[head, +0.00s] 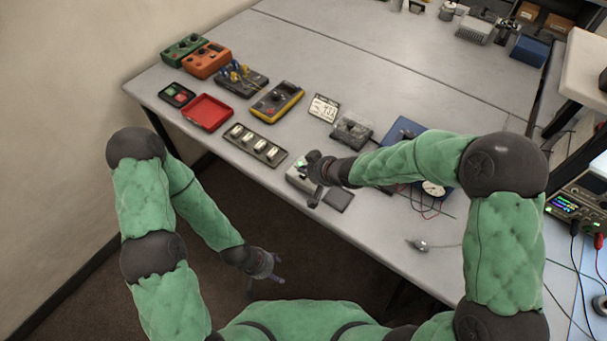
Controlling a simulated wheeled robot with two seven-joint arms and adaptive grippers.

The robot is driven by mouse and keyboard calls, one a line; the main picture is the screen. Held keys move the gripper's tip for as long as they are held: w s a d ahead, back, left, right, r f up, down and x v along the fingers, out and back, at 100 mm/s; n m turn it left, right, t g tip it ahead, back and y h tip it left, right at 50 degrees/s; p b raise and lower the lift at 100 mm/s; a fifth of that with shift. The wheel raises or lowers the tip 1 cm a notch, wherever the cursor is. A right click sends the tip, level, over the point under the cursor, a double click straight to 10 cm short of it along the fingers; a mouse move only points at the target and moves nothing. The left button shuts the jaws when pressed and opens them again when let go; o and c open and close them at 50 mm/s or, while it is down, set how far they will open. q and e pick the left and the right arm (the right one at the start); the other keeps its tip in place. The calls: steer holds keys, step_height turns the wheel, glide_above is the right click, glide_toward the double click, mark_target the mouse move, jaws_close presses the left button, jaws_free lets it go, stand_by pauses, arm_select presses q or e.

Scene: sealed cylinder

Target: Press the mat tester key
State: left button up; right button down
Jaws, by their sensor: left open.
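A small light grey box (297,179), which looks like the mat tester, sits near the front edge of the table. A small green patch shows on its top. My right gripper (311,182) is right over its right side and hides part of it. I cannot tell whether the gripper touches the box or a key on it, nor whether its fingers are open or shut. My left gripper (277,277) is open and empty, low in front of the table, over the floor.
A dark flat pad (339,200) lies right of the box. A tray with several pale pieces (254,146), a red tray (207,112) and a yellow meter (277,101) stand to the left. The table's back middle is clear.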

mark_target(305, 177)
steer(key=shift+r+p, duration=2.55)
steer(key=shift+f, duration=0.1)
